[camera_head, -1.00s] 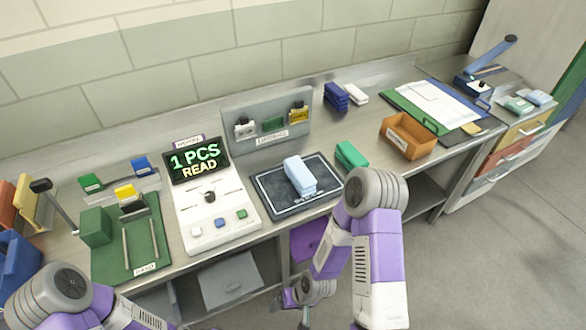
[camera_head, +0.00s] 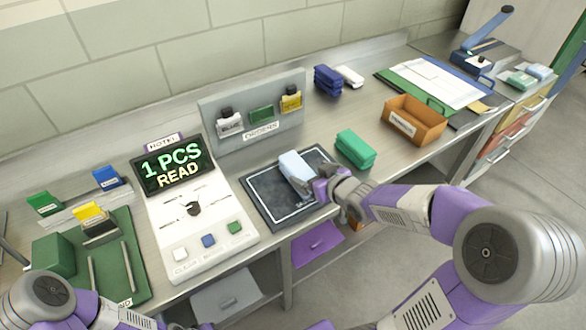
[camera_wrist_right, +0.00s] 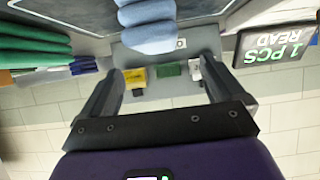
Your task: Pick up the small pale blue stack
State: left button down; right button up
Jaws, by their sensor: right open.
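The small pale blue stack (camera_head: 295,168) lies on the dark pad (camera_head: 262,190) in the head view. My right gripper (camera_head: 318,188) is at the near end of the stack and partly covers it. In the right wrist view, which looks upside down, the pale blue stack (camera_wrist_right: 148,28) shows just beyond the two spread fingers (camera_wrist_right: 160,85), roughly in line with the gap. The jaws are open with nothing between them. I cannot tell whether a finger touches the stack.
A green stack (camera_head: 355,148) stands close to the right of the pad, also in the wrist view (camera_wrist_right: 35,45). The display scale (camera_head: 190,190) reads "1 PCS READ" on the left. An orange bin (camera_head: 413,120) and a grey order rack (camera_head: 250,108) stand behind.

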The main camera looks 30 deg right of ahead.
aim_at(300, 168)
jog(key=shift+w+f, duration=0.4)
jog(key=shift+f, duration=0.05)
jog(key=b+x, duration=0.2)
jog(key=x, duration=0.3)
jog(key=shift+w+f, duration=0.15)
jog(key=shift+w, duration=0.2)
jog(key=c, duration=1.2)
